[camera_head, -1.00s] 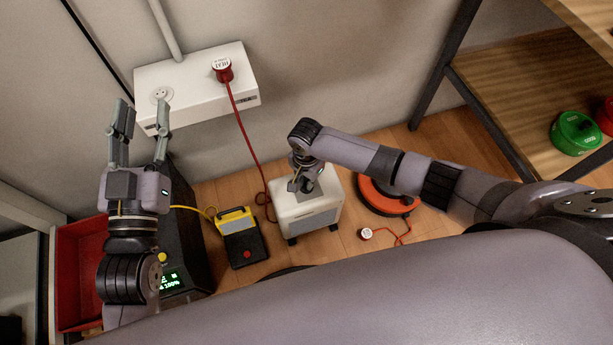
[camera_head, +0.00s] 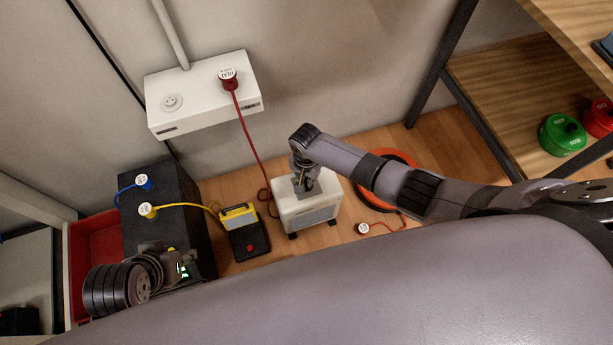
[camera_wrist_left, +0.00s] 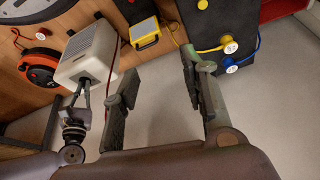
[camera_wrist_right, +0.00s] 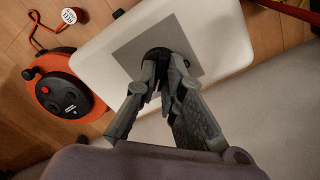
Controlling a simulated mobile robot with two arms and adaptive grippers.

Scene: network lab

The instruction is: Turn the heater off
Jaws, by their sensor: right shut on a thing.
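The heater is a small white box (camera_head: 307,212) on the wood floor under the wall, with a grey panel (camera_wrist_right: 130,50) on top and a dark round knob (camera_wrist_right: 158,54) on that panel. My right gripper (camera_head: 304,184) reaches down onto the heater's top. In the right wrist view, the right gripper's fingertips (camera_wrist_right: 162,75) are closed around the knob, hiding part of it. The heater also shows in the left wrist view (camera_wrist_left: 90,50).
A red plug (camera_head: 229,78) sits in the white wall box (camera_head: 200,95), its cable running down beside the heater. A yellow-black device (camera_head: 246,236), a black unit (camera_head: 165,195) and an orange cable reel (camera_wrist_right: 65,88) stand nearby. A shelf (camera_head: 520,90) is at right.

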